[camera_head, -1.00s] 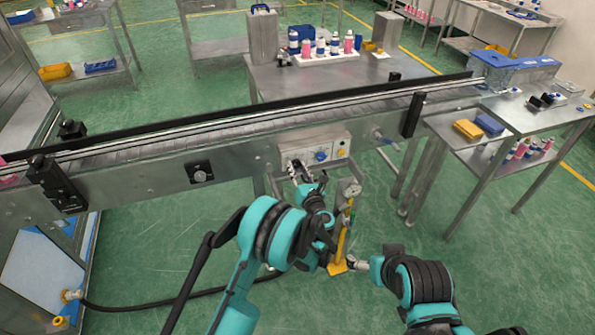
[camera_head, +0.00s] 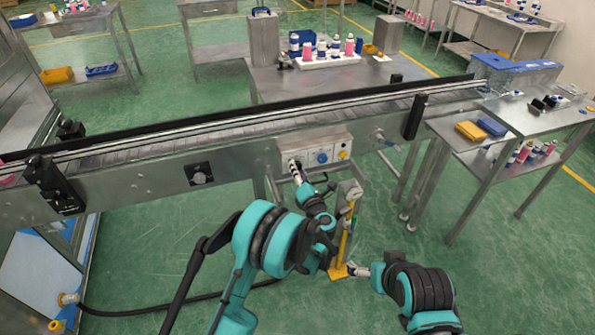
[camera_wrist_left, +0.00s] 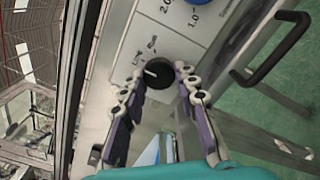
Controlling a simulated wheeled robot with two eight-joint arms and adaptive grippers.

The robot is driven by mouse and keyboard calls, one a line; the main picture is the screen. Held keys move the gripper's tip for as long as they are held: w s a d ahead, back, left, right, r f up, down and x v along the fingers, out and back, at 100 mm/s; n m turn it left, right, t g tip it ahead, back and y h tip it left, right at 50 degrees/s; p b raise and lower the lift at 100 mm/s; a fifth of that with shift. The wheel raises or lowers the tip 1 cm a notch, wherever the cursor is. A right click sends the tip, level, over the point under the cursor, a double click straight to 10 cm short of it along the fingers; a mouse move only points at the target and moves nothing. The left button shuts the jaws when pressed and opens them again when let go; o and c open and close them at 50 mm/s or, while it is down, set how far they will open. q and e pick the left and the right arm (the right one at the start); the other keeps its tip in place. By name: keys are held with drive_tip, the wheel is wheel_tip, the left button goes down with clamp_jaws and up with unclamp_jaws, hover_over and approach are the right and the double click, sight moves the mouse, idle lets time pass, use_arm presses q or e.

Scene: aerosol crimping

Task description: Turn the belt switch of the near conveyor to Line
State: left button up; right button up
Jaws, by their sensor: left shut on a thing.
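The near conveyor (camera_head: 150,165) runs across the head view with a control panel (camera_head: 336,144) on its front. The belt switch is a round black knob (camera_wrist_left: 157,73) with a white pointer mark, seen in the left wrist view. My left gripper (camera_head: 294,163) is at the left end of the panel. In the left wrist view its two fingers (camera_wrist_left: 161,76) are shut on the knob from both sides. My right gripper (camera_head: 355,270) is low, by a yellow-based stand; its finger opening is unclear.
A blue dial (camera_head: 322,157) and a yellow button (camera_head: 343,154) sit right of the knob. A black bar handle (camera_wrist_left: 275,55) stands out nearby. The gauge stand (camera_head: 345,225) is below the panel. A side table (camera_head: 470,138) stands at right.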

idle(0.3)
use_arm(q)
drive_tip(key=o, duration=1.2)
drive_tip(key=shift+c, duration=0.2)
drive_tip(key=shift+s, duration=0.1)
drive_tip(key=v, duration=1.1)
drive_tip(key=shift+s, duration=0.35)
drive_tip(key=shift+d, duration=0.15)
